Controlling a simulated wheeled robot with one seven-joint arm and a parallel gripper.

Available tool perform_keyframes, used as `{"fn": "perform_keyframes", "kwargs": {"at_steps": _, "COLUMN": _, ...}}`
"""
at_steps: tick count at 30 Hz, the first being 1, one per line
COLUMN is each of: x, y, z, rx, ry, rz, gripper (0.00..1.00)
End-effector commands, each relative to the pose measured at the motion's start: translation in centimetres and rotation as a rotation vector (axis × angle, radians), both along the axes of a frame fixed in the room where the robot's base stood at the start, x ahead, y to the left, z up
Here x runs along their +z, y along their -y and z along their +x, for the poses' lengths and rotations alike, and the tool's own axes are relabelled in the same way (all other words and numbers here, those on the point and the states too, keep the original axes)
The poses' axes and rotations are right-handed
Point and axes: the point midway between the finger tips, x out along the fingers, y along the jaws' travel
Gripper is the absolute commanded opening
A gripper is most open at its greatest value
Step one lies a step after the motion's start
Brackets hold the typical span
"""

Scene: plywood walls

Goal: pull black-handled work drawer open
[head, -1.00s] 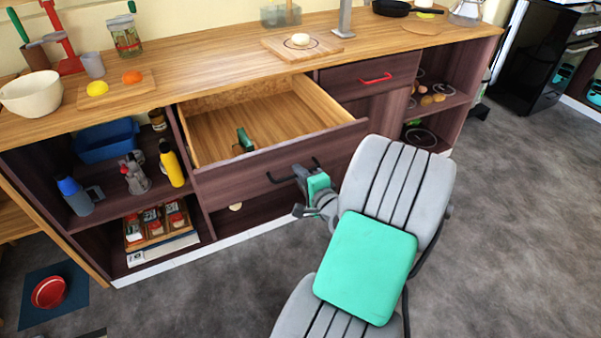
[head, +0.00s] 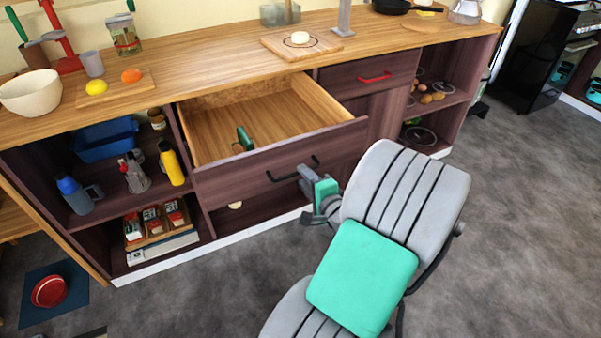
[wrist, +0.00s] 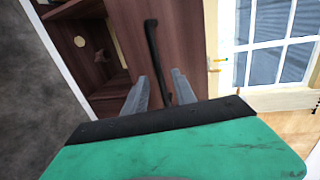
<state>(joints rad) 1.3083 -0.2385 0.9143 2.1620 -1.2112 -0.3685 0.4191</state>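The work drawer (head: 225,184) is a dark wood front under the counter, and it stands pulled well out in the head view. Its black bar handle (head: 293,170) is on the front face and also shows in the wrist view (wrist: 152,40). My gripper (head: 308,195) is just in front of the handle's right part. In the wrist view my gripper's two grey fingers (wrist: 160,78) are apart, with the handle's line running between them and nothing clamped. A small green item (head: 245,138) stands inside the drawer.
A red-handled drawer (head: 374,77) is shut to the right. Open shelves on the left hold a blue bin (head: 104,141) and a yellow bottle (head: 171,163). The counter above carries a bowl (head: 30,93) and boards. The grey floor (head: 520,220) to the right is free.

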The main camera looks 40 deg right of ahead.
Motion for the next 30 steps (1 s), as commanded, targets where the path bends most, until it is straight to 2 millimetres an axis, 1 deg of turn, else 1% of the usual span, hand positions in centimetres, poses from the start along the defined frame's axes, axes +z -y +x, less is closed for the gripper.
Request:
{"fn": "perform_keyframes", "kwargs": {"at_steps": 1, "x": 0.3, "y": 0.0, "z": -1.1, "rx": -0.008, "ry": 0.001, "rz": 0.001, "gripper": 0.33}}
{"fn": "perform_keyframes", "kwargs": {"at_steps": 3, "x": 0.6, "y": -0.2, "z": -2.3, "rx": -0.007, "ry": 0.001, "rz": 0.0, "gripper": 0.33}}
{"fn": "perform_keyframes", "kwargs": {"at_steps": 7, "x": 0.9, "y": -0.6, "z": -3.7, "rx": -0.005, "ry": 0.001, "rz": 0.0, "gripper": 0.33}}
{"fn": "perform_keyframes", "kwargs": {"at_steps": 12, "x": 0.9, "y": -0.8, "z": -4.2, "rx": 0.0, "ry": 0.001, "rz": 0.0, "gripper": 0.33}}
{"fn": "perform_keyframes", "kwargs": {"at_steps": 20, "x": 0.9, "y": -0.9, "z": -4.1, "rx": 0.001, "ry": 0.001, "rz": 0.0, "gripper": 0.33}}
{"fn": "perform_keyframes", "kwargs": {"at_steps": 22, "x": 1.1, "y": -1.3, "z": -3.8, "rx": 0.021, "ry": -0.01, "rz": -0.01, "gripper": 0.33}}
{"fn": "perform_keyframes", "kwargs": {"at_steps": 23, "x": 1.1, "y": -1.9, "z": -3.5, "rx": 0.046, "ry": -0.026, "rz": -0.021, "gripper": 0.33}}
{"fn": "perform_keyframes", "kwargs": {"at_steps": 26, "x": 1.4, "y": -5.6, "z": -1.7, "rx": 0.22, "ry": -0.137, "rz": -0.108, "gripper": 0.33}}
{"fn": "perform_keyframes", "kwargs": {"at_steps": 27, "x": 1.5, "y": -7.7, "z": -1.0, "rx": 0.322, "ry": -0.205, "rz": -0.165, "gripper": 0.33}}
{"fn": "perform_keyframes", "kwargs": {"at_steps": 28, "x": 1.5, "y": -9.5, "z": -0.6, "rx": 0.407, "ry": -0.26, "rz": -0.214, "gripper": 0.33}}
{"fn": "perform_keyframes", "kwargs": {"at_steps": 30, "x": 1.8, "y": -13.2, "z": -0.3, "rx": 0.604, "ry": -0.396, "rz": -0.346, "gripper": 0.33}}
